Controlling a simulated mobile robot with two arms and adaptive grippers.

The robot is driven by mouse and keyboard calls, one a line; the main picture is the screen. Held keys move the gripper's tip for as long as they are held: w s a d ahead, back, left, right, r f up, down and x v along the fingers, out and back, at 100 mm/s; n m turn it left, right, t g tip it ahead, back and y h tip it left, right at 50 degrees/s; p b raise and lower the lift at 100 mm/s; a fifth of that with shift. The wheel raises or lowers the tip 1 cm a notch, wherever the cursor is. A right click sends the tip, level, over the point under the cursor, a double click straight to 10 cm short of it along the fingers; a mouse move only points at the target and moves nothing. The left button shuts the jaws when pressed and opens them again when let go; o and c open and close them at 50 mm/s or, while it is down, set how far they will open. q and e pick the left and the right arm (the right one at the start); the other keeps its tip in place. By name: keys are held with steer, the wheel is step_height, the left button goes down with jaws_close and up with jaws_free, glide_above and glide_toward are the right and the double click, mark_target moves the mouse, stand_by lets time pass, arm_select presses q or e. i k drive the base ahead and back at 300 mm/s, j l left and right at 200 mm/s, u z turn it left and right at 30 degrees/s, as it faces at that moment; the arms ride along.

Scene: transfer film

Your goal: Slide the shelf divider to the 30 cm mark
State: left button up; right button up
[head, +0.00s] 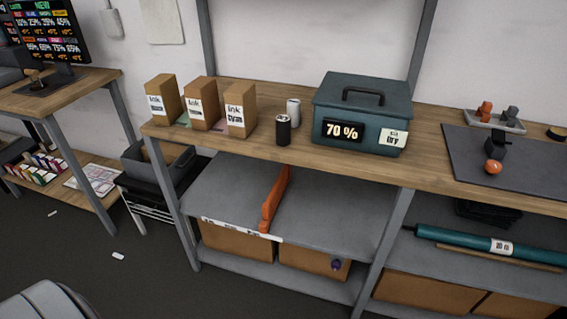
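The orange shelf divider (275,197) stands upright on the grey middle shelf (335,222) under the wooden bench. Its front end is at the shelf's front edge, by the right part of a white scale strip (228,227). The marks on the strip are too small to read, so I cannot tell which mark the divider is at. Neither of my grippers is in view, and nothing is touching the divider.
Ink boxes (202,104), a black can (283,130), a white can (293,112) and a teal case (362,110) stand on the bench top (430,155) above. Grey posts (383,245) bound the shelf. The shelf is clear on both sides of the divider.

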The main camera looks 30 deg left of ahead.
mark_target(268, 207)
steer(key=u, duration=1.1)
